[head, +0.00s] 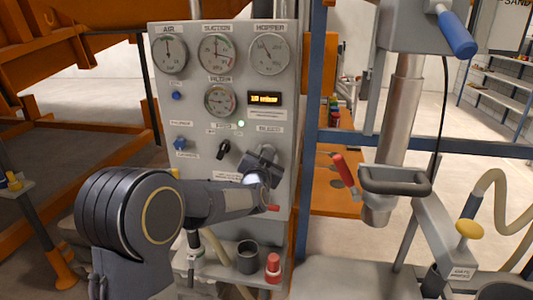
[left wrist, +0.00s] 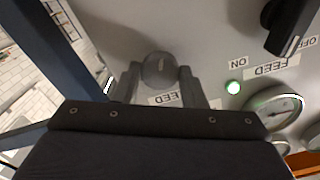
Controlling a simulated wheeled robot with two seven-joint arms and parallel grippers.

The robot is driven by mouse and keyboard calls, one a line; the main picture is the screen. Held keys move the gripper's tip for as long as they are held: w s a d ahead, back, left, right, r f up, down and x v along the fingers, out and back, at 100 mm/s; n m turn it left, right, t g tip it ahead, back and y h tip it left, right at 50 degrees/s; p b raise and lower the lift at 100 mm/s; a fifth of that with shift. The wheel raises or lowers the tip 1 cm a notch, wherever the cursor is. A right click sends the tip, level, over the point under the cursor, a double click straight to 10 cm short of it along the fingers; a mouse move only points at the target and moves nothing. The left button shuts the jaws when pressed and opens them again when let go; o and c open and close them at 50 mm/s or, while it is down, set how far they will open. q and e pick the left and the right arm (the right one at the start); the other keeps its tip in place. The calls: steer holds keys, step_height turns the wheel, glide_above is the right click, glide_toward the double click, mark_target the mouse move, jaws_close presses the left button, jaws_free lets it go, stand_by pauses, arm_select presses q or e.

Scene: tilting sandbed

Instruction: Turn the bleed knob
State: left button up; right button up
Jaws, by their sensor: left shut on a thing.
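The bleed knob (left wrist: 158,70) is a round grey knob on the grey gauge panel (head: 187,110). In the left wrist view it sits between the two fingertips, one on each side. Part of its BLEED label shows just beside it, upside down. My left gripper (head: 264,158) is shut on the knob, reaching the panel below the BLEED label (head: 269,129). In the head view the gripper mostly hides the knob. My right gripper is not in view.
A black feed switch (head: 223,149) and a lit green lamp (head: 241,124) are left of the gripper. Several dials fill the upper panel. A blue post (head: 312,120) stands close on the right.

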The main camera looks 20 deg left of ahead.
arm_select(q)
steer(key=shift+f+m, duration=0.1)
steer(key=shift+m, duration=1)
steer(key=shift+p, duration=0.3)
steer(key=o, duration=1)
steer(key=b+v, duration=0.1)
steer(key=v, duration=0.7)
steer(key=shift+w, duration=0.1)
